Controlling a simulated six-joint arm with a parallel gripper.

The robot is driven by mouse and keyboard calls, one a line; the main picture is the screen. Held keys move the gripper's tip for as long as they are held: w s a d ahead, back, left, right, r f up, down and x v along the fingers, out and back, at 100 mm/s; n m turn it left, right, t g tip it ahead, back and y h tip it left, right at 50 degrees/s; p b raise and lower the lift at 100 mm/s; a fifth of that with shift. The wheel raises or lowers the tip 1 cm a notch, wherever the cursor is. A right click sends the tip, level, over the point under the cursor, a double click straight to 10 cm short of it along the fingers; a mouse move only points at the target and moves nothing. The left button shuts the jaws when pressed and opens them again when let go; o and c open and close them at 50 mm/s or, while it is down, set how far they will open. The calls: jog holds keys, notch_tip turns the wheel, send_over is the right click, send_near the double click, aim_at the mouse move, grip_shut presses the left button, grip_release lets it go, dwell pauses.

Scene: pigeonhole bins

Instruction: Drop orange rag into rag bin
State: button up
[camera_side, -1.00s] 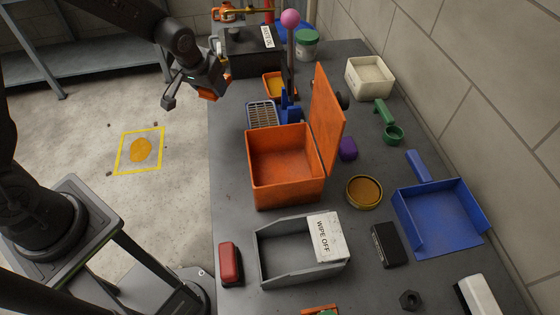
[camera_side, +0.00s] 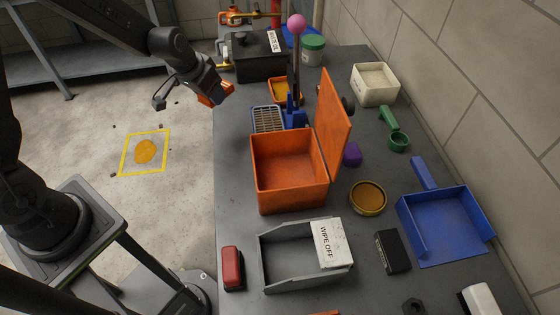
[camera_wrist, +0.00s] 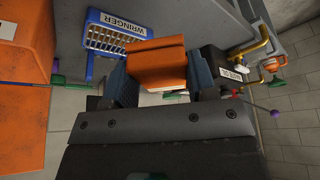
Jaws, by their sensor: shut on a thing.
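My gripper (camera_side: 205,90) is held up in the air left of the bench, toward its far end. It is shut on the orange rag (camera_wrist: 158,65), which shows as a folded orange block between the dark fingers in the wrist view. In the side view only a small orange part of the rag (camera_side: 217,95) shows. An orange bin (camera_side: 290,198) stands on the bench, empty, with its lid (camera_side: 333,125) standing open on the right side. I take it as the rag bin; I can read no label on it. The rag is apart from the bin.
The wringer tray (camera_wrist: 117,40) and a blue stand with a tall pink-topped lever (camera_side: 296,75) are behind the bin. A black labelled box (camera_side: 258,62) stands farther back. A grey "WIPE OFF" tray (camera_side: 290,278) is in front. A yellow-framed orange spill (camera_side: 145,151) marks the floor.

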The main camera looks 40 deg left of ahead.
jog(key=shift+w+d+m+h, duration=0.2)
jog(key=shift+d+m+h, duration=0.1)
jog(key=shift+d+m, duration=0.45)
jog(key=w+d+r+m+g+h, duration=0.2)
jog(key=d+m+g+h, duration=0.15)
jog(key=d+m, duration=0.75)
jog(key=m+g, duration=0.4)
jog(key=m, duration=1.1)
send_over(285, 174)
jog(key=shift+n+y, duration=0.25)
jog(key=shift+y, duration=0.2)
jog(key=shift+f, duration=5.3)
jog(key=o, duration=1.1)
jog(key=shift+c, duration=0.2)
